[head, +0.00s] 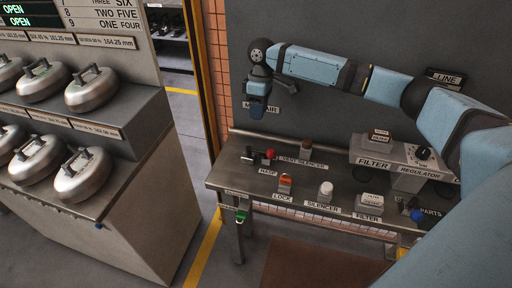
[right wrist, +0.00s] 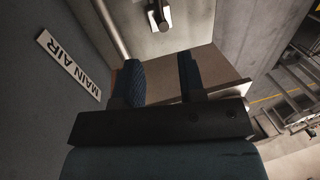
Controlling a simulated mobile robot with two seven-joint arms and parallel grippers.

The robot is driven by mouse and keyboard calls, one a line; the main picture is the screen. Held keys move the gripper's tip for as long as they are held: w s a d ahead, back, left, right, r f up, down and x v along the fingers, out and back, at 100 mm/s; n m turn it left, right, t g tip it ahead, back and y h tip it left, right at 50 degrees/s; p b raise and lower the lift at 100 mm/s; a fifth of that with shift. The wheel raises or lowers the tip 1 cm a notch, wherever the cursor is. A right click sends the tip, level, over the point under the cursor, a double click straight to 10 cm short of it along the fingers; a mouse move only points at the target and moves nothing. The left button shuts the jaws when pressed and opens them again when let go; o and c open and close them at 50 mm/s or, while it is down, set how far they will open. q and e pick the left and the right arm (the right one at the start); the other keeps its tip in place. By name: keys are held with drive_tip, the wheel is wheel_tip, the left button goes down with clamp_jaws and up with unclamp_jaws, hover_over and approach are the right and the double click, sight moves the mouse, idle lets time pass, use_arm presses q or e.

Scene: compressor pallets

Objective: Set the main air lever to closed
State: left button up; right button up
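My right gripper (head: 257,109) hangs at the grey wall in the head view, in front of the "MAIN AIR" label (head: 273,107), and hides part of it. In the right wrist view its two dark ribbed fingers (right wrist: 161,80) stand apart with nothing between them. There the "MAIN AIR" label (right wrist: 68,65) is on the wall, left of the fingers. I cannot make out the main air lever for certain in either view; the gripper may hide it. A small metal fitting (right wrist: 159,17) shows at the top of the wrist view. My left gripper is not in view.
A metal bench (head: 228,177) below the gripper carries a hasp (head: 250,156), a lock (head: 285,184), a silencer (head: 325,191) and a filter regulator (head: 400,156). A grey stand (head: 140,215) with several metal canisters is at left. Floor between them is clear.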

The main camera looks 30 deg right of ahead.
sight(261, 152)
drive_tip(key=f, duration=0.4)
drive_tip(key=s+a+f, duration=0.1)
drive_tip(key=f, duration=0.3)
drive_tip(key=a+f, duration=0.1)
drive_tip(key=f, duration=0.3)
drive_tip(key=shift+s+f+b, duration=0.25)
drive_tip(key=shift+s+b, duration=0.05)
drive_tip(key=shift+b, duration=0.05)
drive_tip(key=shift+c, duration=0.5)
clamp_jaws()
